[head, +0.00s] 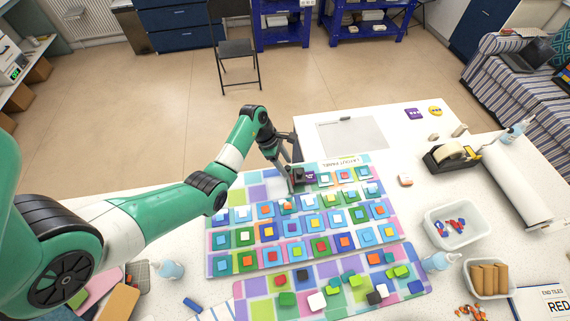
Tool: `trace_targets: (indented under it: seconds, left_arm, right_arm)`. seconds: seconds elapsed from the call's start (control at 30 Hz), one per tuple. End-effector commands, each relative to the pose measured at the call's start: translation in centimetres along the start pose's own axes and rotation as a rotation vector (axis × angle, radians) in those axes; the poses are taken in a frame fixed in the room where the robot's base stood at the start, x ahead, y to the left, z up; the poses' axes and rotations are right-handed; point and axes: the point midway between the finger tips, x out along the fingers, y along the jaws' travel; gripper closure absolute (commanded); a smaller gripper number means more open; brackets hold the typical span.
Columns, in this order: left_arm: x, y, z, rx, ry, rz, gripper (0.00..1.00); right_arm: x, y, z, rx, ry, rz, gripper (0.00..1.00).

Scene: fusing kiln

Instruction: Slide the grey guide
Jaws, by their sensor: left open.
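My left gripper (292,178) reaches in from the left and points down at the upper part of the layout panel (257,172). It is open, with its dark fingers just above or at the panel. A small dark grey block (298,174) shows right at the fingertips; it may be the grey guide, but it is too small and too covered to be sure. I cannot tell whether the fingers touch it. A purple tile (310,176) with white marks is just right of it. My right gripper is not in view.
Rows of coloured stacked tiles cover the panel. A second panel (240,290) in front holds loose blocks. To the right are a tape dispenser (450,158), a white bin (440,236) of small pieces and a bin of brown blocks (488,279). A pale sheet (352,138) lies behind.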

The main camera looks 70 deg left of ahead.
Motion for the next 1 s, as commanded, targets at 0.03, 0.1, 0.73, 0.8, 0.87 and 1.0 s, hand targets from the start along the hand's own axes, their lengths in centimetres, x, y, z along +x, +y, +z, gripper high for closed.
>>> trace_targets:
  seconds: [0.03, 0.1, 0.73, 0.8, 0.87, 1.0]
  left_arm:
    - [-0.03, 0.0, 0.01, 0.0, 0.0, 0.0, 0.41]
    - [-0.04, 0.0, 0.01, 0.0, 0.0, 0.0, 0.46]
    - [-0.08, 0.0, 0.03, 0.0, -0.001, 0.0, 1.0]
    - [-0.09, 0.0, 0.04, 0.0, -0.001, 0.0, 1.0]
    - [-0.09, 0.0, 0.04, 0.0, -0.001, 0.0, 1.0]
    - [-0.09, 0.0, 0.05, 0.0, -0.001, 0.0, 1.0]
  right_arm:
    - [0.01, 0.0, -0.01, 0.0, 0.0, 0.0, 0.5]
    - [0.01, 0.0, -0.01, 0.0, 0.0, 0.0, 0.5]
    - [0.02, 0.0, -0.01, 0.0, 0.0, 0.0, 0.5]
    - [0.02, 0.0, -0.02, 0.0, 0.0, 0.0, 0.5]
    - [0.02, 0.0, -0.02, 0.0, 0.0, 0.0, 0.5]
    - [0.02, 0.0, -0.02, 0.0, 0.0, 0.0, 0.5]
